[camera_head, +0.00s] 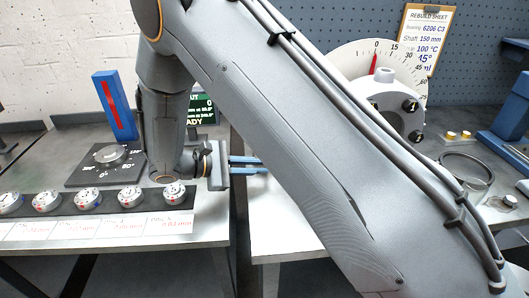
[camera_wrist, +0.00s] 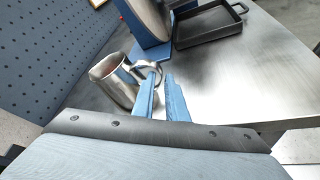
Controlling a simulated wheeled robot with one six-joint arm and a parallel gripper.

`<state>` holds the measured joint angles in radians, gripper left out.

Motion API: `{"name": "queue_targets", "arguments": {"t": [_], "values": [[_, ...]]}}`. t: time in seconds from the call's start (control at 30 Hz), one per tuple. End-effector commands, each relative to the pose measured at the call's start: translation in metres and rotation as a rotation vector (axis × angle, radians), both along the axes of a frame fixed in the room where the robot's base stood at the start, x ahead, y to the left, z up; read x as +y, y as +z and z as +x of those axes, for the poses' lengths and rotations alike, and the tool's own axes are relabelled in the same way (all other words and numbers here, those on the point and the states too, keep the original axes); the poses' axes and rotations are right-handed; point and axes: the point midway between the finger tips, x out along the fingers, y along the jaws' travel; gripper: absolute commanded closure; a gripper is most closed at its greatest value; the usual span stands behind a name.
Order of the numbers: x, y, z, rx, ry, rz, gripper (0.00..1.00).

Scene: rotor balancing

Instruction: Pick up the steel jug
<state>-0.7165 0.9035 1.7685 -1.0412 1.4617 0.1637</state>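The steel jug (camera_wrist: 112,82) stands on the metal bench left of centre in the wrist view, its handle (camera_wrist: 160,70) turned toward my fingers. My gripper (camera_wrist: 161,76) is open, with a gap between its two blue fingers. The fingertips are at the handle; the left finger overlaps part of it, and the handle's outer curve shows near the gap. I cannot tell whether they touch. In the head view my gripper (camera_head: 262,165) points right, its fingers partly behind my arm. The jug does not show there, and my arm covers much of that area.
A blue stand (camera_wrist: 150,48) with a disc is just beyond the jug. A dark tray (camera_wrist: 208,30) lies to its right. A pegboard wall (camera_wrist: 50,50) rises at left. The bench at right is clear. In the head view, several small round gauges (camera_head: 88,200) line the left bench.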

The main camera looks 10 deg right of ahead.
Motion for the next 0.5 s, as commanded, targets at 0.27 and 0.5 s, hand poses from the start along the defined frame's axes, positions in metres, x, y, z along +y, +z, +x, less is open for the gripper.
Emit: {"name": "queue_targets", "arguments": {"t": [0.27,0.5], "values": [[-0.022,-0.008,0.005,0.002,0.0,0.0,0.88],[-0.038,-0.013,0.008,0.004,0.001,-0.001,0.88]]}}
